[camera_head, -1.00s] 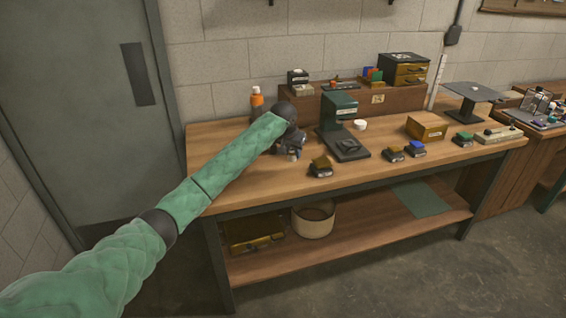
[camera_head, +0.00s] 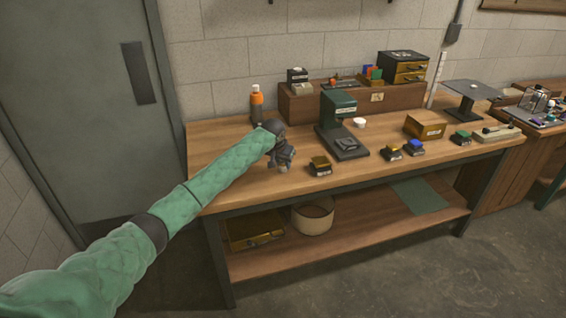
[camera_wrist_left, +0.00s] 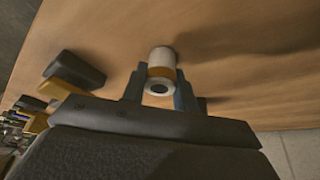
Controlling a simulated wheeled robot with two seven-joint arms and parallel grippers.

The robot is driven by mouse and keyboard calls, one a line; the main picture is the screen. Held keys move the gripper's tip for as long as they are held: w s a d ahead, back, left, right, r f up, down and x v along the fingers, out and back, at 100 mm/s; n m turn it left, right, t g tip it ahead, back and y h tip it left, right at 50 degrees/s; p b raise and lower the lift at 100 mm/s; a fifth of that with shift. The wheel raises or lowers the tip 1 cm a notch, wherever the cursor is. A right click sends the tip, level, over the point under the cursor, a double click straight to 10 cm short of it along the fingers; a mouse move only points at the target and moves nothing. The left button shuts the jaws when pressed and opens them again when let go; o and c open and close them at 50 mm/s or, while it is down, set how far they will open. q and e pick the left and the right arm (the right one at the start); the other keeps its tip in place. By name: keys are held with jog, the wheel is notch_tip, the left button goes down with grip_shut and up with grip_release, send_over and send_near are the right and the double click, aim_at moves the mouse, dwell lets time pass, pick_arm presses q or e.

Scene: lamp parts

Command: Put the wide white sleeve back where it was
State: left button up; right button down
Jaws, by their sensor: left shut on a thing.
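My left gripper (camera_head: 283,165) is over the left part of the workbench, left of the dark green press-like stand (camera_head: 340,125). In the left wrist view its two fingers (camera_wrist_left: 160,92) are shut on a short white sleeve (camera_wrist_left: 161,55). The sleeve has a tan band and a pale ring with a dark hole at its near end. Its far end is close to the wooden bench top (camera_wrist_left: 220,50); I cannot tell whether it touches. In the head view the gripper mostly hides the sleeve. My right gripper is not in view.
A dark block with a yellow top (camera_head: 320,166) is just right of my gripper. A small white round piece (camera_head: 359,122) sits by the stand.

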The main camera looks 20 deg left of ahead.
pick_arm(q)
jog(key=shift+f, duration=0.1)
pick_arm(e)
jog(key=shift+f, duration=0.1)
pick_arm(q)
jog(key=o, duration=1.1)
jog(key=shift+c, duration=0.2)
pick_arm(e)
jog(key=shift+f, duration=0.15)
pick_arm(q)
jog(key=shift+s+r, duration=0.1)
jog(key=shift+r, duration=0.25)
jog(key=b+v, duration=0.2)
jog(key=v, duration=0.9)
jog(key=shift+r, duration=0.25)
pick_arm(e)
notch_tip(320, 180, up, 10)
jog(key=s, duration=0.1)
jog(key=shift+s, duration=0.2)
